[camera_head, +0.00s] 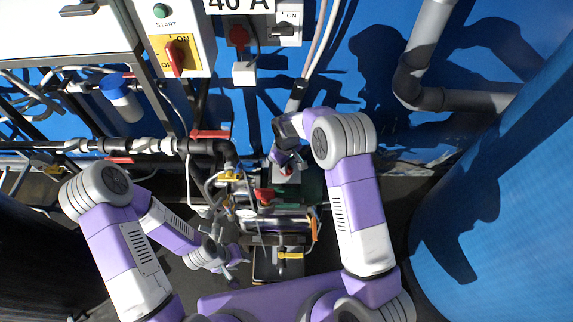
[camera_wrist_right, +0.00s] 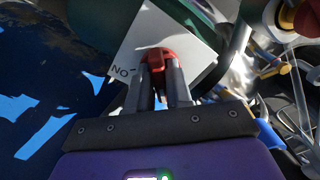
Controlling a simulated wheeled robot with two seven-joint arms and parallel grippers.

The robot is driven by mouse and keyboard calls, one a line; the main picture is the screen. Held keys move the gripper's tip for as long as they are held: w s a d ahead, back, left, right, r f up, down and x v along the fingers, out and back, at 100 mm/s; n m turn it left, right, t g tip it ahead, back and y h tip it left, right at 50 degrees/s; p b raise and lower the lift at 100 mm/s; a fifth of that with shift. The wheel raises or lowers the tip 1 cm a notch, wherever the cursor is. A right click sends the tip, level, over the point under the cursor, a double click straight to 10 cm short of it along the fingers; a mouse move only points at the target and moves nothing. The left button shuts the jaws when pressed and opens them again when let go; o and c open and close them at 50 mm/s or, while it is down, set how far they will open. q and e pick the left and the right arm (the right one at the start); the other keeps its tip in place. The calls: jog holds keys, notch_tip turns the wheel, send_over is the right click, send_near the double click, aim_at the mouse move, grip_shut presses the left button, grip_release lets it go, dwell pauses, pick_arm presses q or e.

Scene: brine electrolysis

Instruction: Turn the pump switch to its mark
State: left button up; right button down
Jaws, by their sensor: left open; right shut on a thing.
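The pump switch is a red knob (camera_wrist_right: 158,55) on a white plate (camera_wrist_right: 185,28). The plate carries the word ON and a short dark mark to the left of the knob in the right wrist view. My right gripper (camera_wrist_right: 161,70) is shut on the red knob, one finger on each side. In the head view my right gripper (camera_head: 287,163) reaches down to the white plate on the pump and partly hides the knob. Which way the knob points is hard to tell. My left gripper (camera_head: 226,265) is open and empty, low beside the pump's pipework.
A red-handled rotary switch on a yellow plate (camera_head: 188,48) and a red plug (camera_head: 238,35) are on the wall above. A dark pipe (camera_head: 130,146) with red valve handles runs left of the pump. A yellow-handled valve (camera_head: 290,256) sits below. A large blue tank (camera_head: 510,210) stands right.

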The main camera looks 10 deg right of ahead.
jog(key=m, duration=0.4)
jog(key=shift+m+p, duration=0.3)
jog(key=m, duration=0.4)
jog(key=shift+m+p, duration=0.3)
jog(key=shift+p, duration=0.05)
jog(key=m+p, duration=0.1)
jog(key=m, duration=0.3)
jog(key=shift+m, duration=0.3)
jog(key=shift+m+p, duration=0.45)
jog(key=shift+m, duration=1.55)
jog(key=c, duration=1.1)
grip_release()
